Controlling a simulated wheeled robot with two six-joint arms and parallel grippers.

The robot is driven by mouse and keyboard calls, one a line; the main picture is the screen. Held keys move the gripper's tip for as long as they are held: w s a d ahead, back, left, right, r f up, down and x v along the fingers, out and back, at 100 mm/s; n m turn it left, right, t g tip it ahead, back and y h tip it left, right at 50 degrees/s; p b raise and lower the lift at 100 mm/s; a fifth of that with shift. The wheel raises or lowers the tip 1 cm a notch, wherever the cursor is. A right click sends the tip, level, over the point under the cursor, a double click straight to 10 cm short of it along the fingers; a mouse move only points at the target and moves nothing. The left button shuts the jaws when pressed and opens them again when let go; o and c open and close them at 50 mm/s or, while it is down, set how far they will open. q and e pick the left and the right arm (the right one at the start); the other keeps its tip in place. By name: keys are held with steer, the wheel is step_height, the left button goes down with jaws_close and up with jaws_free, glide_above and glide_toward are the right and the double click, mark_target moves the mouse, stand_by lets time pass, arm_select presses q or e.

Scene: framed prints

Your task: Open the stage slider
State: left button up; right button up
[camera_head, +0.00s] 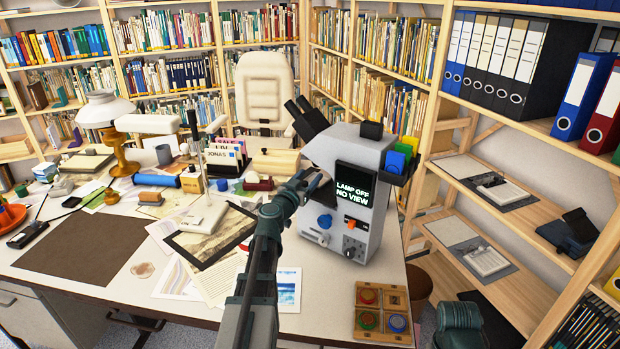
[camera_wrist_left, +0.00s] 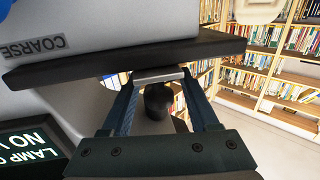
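The grey microscope (camera_head: 341,165) stands on the right of the desk, its screen (camera_head: 354,186) reading "LAMP OFF NO VIEW". My left gripper (camera_head: 318,181) reaches to the left side of the microscope in the head view. In the left wrist view the dark stage plate (camera_wrist_left: 70,70) lies across the top, with a silver tab (camera_wrist_left: 160,74) at its edge. The two fingers of my left gripper (camera_wrist_left: 160,80) sit at the tab's two ends; I cannot tell whether they press on it. A black round knob (camera_wrist_left: 157,101) shows between the fingers.
A desk lamp (camera_head: 104,110), a white stand (camera_head: 204,215) and loose papers (camera_head: 214,280) cover the desk's left and middle. A wooden tray of coloured discs (camera_head: 382,311) is at the front right. Bookshelves (camera_head: 200,60) line the walls.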

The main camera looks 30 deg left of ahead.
arm_select(q)
jaws_close()
stand_by(1.3)
